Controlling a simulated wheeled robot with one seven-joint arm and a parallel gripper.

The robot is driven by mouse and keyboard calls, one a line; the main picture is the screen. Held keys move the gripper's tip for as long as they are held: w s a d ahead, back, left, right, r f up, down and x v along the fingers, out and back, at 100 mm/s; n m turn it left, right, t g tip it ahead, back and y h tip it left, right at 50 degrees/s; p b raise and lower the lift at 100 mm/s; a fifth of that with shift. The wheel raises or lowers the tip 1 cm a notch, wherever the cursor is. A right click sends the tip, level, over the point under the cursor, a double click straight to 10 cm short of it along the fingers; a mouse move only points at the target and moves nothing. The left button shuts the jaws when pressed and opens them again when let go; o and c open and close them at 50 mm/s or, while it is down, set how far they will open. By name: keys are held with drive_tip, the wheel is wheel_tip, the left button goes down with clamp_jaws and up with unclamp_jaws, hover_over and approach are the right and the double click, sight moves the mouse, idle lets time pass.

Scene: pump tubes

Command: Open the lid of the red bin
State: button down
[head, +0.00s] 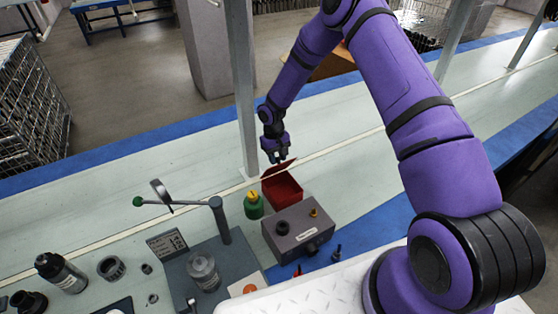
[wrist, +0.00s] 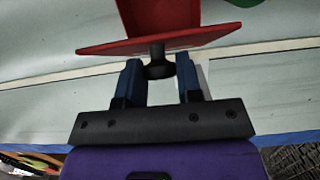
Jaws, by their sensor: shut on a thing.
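The red bin (head: 284,193) stands on the pale bench top, just behind a grey box. Its lid (head: 280,167) is tilted up at the far side, and the dark inside of the bin shows. In the wrist view, the lid (wrist: 150,43) is a red panel seen nearly edge-on with a black knob (wrist: 158,69) on it. Part of the red bin (wrist: 160,13) shows beyond the lid. My gripper (head: 279,158) is at the lid's raised side. In the wrist view, the blue fingers of my gripper (wrist: 159,66) are shut on the knob.
A green container with a yellow top (head: 253,204) stands close to the left of the bin. The grey box with black and brass knobs (head: 299,231) is in front. A metal post (head: 242,85) rises behind left. The bench is clear behind the bin.

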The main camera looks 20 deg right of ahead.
drive_tip(key=shift+w+r+g, duration=0.1)
drive_tip(key=shift+w+g, duration=0.3)
drive_tip(key=shift+w, duration=0.05)
drive_tip(key=c, duration=0.8)
unclamp_jaws()
drive_tip(key=v, duration=1)
drive_tip(key=shift+w+a+r, duration=0.1)
drive_tip(key=shift+a+r, duration=0.05)
drive_tip(key=shift+r, duration=0.25)
